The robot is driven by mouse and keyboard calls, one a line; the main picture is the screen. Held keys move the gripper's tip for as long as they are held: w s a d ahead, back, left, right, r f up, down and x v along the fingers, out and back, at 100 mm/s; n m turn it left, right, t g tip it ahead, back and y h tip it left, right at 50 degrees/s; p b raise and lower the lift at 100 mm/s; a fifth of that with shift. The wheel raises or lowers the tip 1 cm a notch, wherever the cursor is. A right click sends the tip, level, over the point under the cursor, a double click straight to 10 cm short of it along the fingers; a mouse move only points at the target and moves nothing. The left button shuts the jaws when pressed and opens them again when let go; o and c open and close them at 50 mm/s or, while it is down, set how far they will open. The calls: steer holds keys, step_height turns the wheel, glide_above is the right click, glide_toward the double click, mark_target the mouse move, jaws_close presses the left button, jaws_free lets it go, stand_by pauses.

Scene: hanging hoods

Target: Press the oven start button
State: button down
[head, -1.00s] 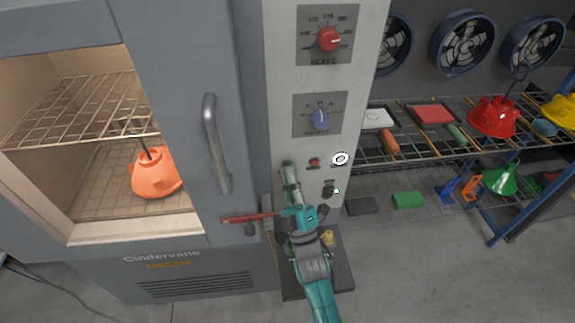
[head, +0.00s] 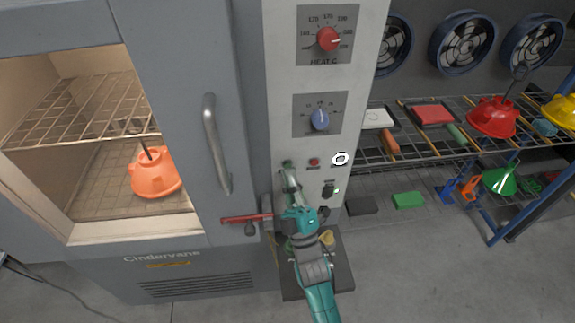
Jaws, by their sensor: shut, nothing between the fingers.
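The oven (head: 225,60) stands at the left, with its control panel (head: 280,125) on the right of its door. A row on the panel has a small dark green button (head: 288,162) at its left, a red button (head: 314,161) in the middle and a white round button (head: 340,158) at its right. Labels by the buttons are too small to read. My gripper (head: 290,174) is shut and empty, pointing up at the panel just below the green button. I cannot tell whether it touches the panel.
A red dial (head: 328,39) and a blue dial (head: 320,119) sit above the buttons. A black switch (head: 328,190) with a green light is below. The door handle (head: 216,145) and red lever (head: 247,218) stick out left. Shelves (head: 415,155) stand right.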

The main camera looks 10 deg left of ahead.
steer(key=shift+s, duration=0.25)
steer(key=shift+s+d, duration=0.25)
steer(key=shift+s, duration=0.55)
steer(key=shift+s+d, duration=0.25)
steer(key=shift+s, duration=0.55)
steer(key=shift+s+d, duration=0.25)
steer(key=shift+s, duration=0.55)
steer(key=shift+f, duration=0.1)
steer(key=s+d+f+m+g+h, duration=0.3)
steer(key=s+d+f+m+h, duration=0.45)
steer(key=s+d+f, duration=0.65)
steer(key=s+d+r+m+g+h, duration=0.1)
steer(key=s+d+m+g+h, duration=0.1)
steer(key=s, duration=1)
steer(key=s+d+r+m+g+h, duration=0.1)
steer(key=s+d+m+g+h, duration=0.2)
steer(key=s+d+m, duration=0.4)
steer(key=s+m+g, duration=0.1)
steer(key=s, duration=0.3)
steer(key=shift+s, duration=0.4)
